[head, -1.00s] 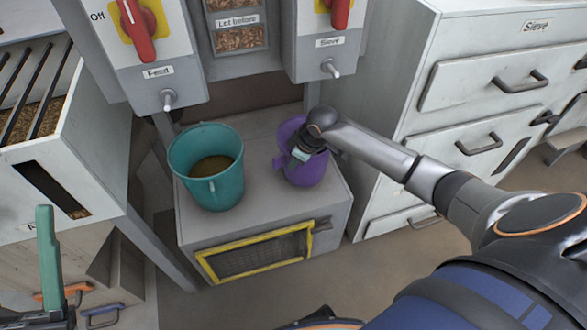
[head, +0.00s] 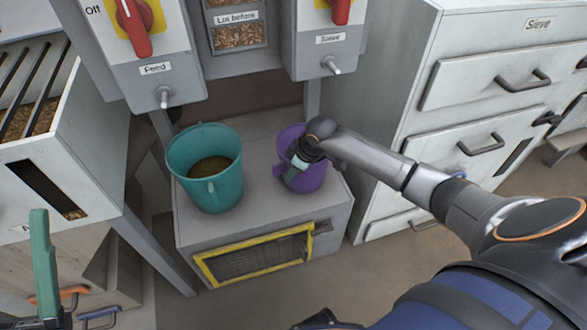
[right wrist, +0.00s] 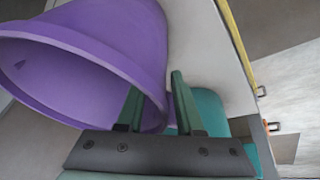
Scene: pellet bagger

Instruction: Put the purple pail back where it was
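The purple pail (head: 312,181) stands upright on the grey machine top, right of the teal pail (head: 222,189). My right gripper (head: 299,162) is at the purple pail's near side; the wrist hides part of its rim. In the right wrist view the purple pail (right wrist: 95,45) fills the upper left. My right gripper's green fingers (right wrist: 157,100) are apart, with purple pail wall showing between them. My left gripper (head: 44,265) is at the lower left edge, far from the pails; only one green finger shows clearly.
The teal pail holds brownish material. Feed and Sieve switch boxes (head: 156,70) hang above the pails. A yellow-framed mesh panel (head: 255,258) is on the front below. A white drawer cabinet (head: 485,85) stands right, and a slatted bin (head: 75,140) left.

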